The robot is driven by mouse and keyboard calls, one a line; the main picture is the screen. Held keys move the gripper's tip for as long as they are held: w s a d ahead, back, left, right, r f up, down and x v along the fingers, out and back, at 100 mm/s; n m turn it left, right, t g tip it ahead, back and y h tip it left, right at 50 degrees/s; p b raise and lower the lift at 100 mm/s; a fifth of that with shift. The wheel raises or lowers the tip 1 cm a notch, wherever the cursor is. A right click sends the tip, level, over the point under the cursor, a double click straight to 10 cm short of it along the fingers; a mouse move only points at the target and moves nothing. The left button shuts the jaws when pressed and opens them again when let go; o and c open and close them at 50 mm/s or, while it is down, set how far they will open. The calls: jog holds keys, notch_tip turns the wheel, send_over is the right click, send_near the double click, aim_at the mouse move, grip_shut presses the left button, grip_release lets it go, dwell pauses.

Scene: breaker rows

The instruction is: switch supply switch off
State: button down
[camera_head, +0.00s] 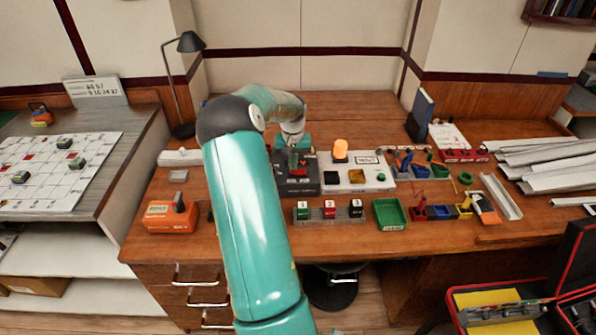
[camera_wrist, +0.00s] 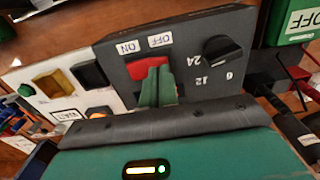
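The box (camera_head: 297,188) also shows in the head view, at mid-table behind my arm. My gripper (camera_wrist: 158,88) has its two green fingers together with nothing between them. The fingertips are right at the red rocker and cover part of it. I cannot tell if they touch it or which side is pressed in. A black knob (camera_wrist: 222,50) with numbers sits beside the switch.
A white panel (camera_head: 375,184) with a glowing orange lamp (camera_head: 340,149) and a WAIT sign stands right of the box. In front are a row of small blocks (camera_head: 329,209) and a green tray (camera_head: 390,214). An orange box (camera_head: 170,217) stands left.

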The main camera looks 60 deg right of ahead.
jog(key=shift+f, duration=0.35)
jog(key=shift+r, duration=3.55)
